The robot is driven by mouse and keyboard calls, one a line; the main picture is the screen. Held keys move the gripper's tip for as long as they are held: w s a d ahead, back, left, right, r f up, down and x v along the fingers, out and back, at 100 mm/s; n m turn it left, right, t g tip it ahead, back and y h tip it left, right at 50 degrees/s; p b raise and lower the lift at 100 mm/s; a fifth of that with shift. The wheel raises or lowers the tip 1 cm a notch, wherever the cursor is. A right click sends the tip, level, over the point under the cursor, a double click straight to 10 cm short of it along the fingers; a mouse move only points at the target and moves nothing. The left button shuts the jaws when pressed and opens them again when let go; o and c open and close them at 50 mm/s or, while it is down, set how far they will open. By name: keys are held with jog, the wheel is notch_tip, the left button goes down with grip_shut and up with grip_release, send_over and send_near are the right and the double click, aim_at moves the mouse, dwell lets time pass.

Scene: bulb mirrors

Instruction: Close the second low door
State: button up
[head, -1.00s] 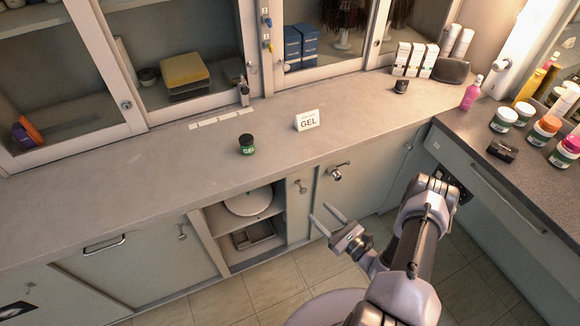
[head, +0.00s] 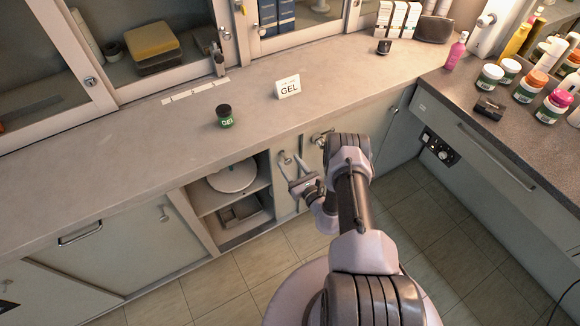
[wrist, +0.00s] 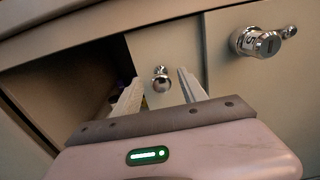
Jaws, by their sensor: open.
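The low door (head: 290,200) is a pale panel with a small round metal knob; the panel also shows in the wrist view (wrist: 143,48). An open compartment lies to its left, so it stands open. The knob (wrist: 160,83) appears between my gripper's fingers in the wrist view, and also shows in the head view (head: 285,157). My gripper (head: 291,150) is open and empty in front of the door. In the wrist view my gripper (wrist: 161,76) has one finger on each side of the knob. I cannot tell whether either touches it.
A lock-like metal fitting (wrist: 262,42) sticks out of the panel to the right. The open compartment holds a white round item (head: 232,177) and a tray (head: 240,212). The counter (head: 150,140) overhangs above, with a gel jar (head: 225,116) and GEL sign (head: 287,88).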

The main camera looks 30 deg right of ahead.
jog(key=shift+w, duration=0.25)
grip_shut()
jog(key=shift+s, duration=0.1)
dwell(1.2)
